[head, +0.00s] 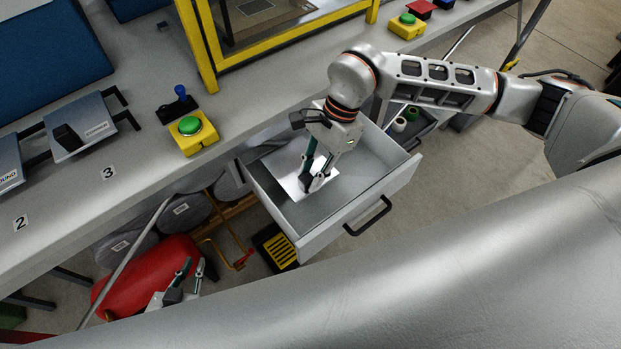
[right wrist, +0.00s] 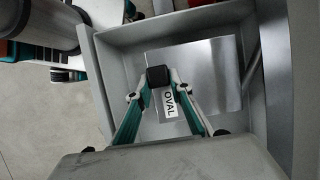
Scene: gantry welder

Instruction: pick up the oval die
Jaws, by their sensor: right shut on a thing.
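The oval die is a flat metal plate with a black knob and a white OVAL label. It shows inside the open drawer in the right wrist view (right wrist: 222,72) and as a bright plate in the head view (head: 287,182). My right gripper (head: 307,184) points down into the drawer. In the right wrist view its fingers (right wrist: 160,84) close on the die's black knob. I cannot tell whether the plate rests on the drawer floor or is slightly raised. My left gripper (head: 191,268) is open and empty, low at the left, in front of a red tank.
The grey drawer (head: 345,207) stands open below the workbench (head: 140,165). Its walls surround the right gripper. Another small drawer with spools (head: 400,124) is behind it. Labelled plates (head: 84,127) and a green button box (head: 193,132) are on the bench. The red tank (head: 150,278) lies below.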

